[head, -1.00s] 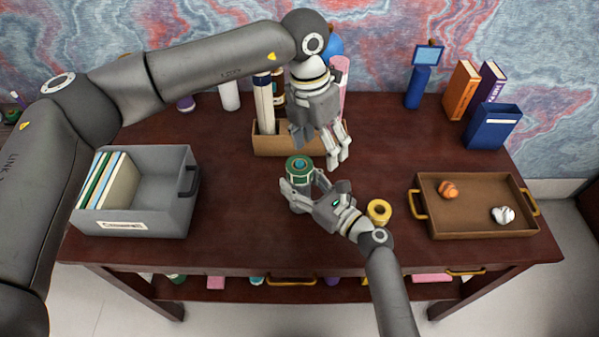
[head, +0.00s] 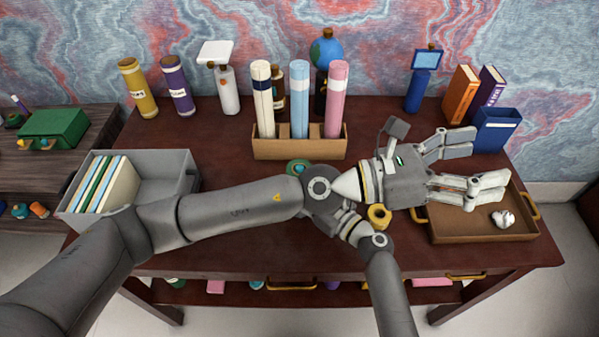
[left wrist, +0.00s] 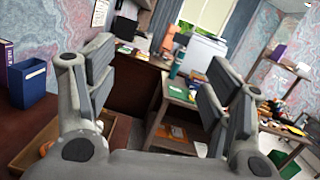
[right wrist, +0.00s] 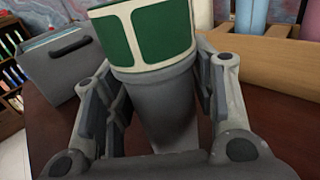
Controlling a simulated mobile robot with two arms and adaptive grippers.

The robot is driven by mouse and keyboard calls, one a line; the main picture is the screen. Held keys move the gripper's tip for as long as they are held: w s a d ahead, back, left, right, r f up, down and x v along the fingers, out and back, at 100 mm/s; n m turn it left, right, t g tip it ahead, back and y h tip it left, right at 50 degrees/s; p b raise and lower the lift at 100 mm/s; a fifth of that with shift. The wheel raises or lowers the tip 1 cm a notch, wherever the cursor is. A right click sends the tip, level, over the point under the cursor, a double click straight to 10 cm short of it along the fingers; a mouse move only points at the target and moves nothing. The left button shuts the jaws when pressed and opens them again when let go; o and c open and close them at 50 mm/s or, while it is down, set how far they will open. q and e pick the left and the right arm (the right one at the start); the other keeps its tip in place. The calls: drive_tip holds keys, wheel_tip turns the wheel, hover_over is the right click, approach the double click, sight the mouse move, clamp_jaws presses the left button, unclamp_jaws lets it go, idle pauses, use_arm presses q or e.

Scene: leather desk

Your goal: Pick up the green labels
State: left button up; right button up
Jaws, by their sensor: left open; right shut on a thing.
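The green labels (head: 298,166) show as a small green-topped roll near the middle of the desk, mostly hidden by my left arm. In the right wrist view the green labels (right wrist: 150,35) are a green and white banded roll, close up, between the fingers of my right gripper (right wrist: 158,85), which is shut on it. In the head view my left arm hides most of the right gripper. My left gripper (head: 485,165) is open and empty above the brown tray, pointing right. The left wrist view shows nothing between its fingers (left wrist: 160,90).
The brown tray (head: 470,235) holds a white ball-like object (head: 502,219). A yellow roll (head: 379,216) lies beside my right wrist. A grey file box (head: 166,164) stands left. A wooden holder (head: 300,149) with upright tubes stands at the back. A blue bin (head: 497,130) stands back right.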

use_arm(q)
drive_tip(key=w+a+n+t+y, duration=0.35)
drive_tip(key=a+n+t, duration=0.25)
drive_tip(key=t, duration=0.2)
drive_tip(key=w+a+n+t+y, duration=0.3)
drive_tip(key=a+n+t+y, duration=0.25)
drive_tip(key=t, duration=0.35)
drive_tip(key=s+a+f+n+g+y, duration=0.35)
drive_tip(key=a+f+y, duration=0.65)
drive_tip(key=a+f, duration=0.35)
drive_tip(key=shift+g+y, duration=0.4)
drive_tip(key=shift+g, duration=0.15)
drive_tip(key=shift+f+x, duration=0.15)
drive_tip(key=shift+x, duration=1.9)
drive_tip(key=shift+f+x, duration=0.15)
drive_tip(key=shift+x, duration=1.95)
drive_tip(key=shift+f+x, duration=0.2)
drive_tip(key=shift+x, duration=1.85)
drive_tip(key=shift+s+a, duration=0.1)
drive_tip(key=shift+s, duration=0.15)
drive_tip(key=shift+c, duration=0.2)
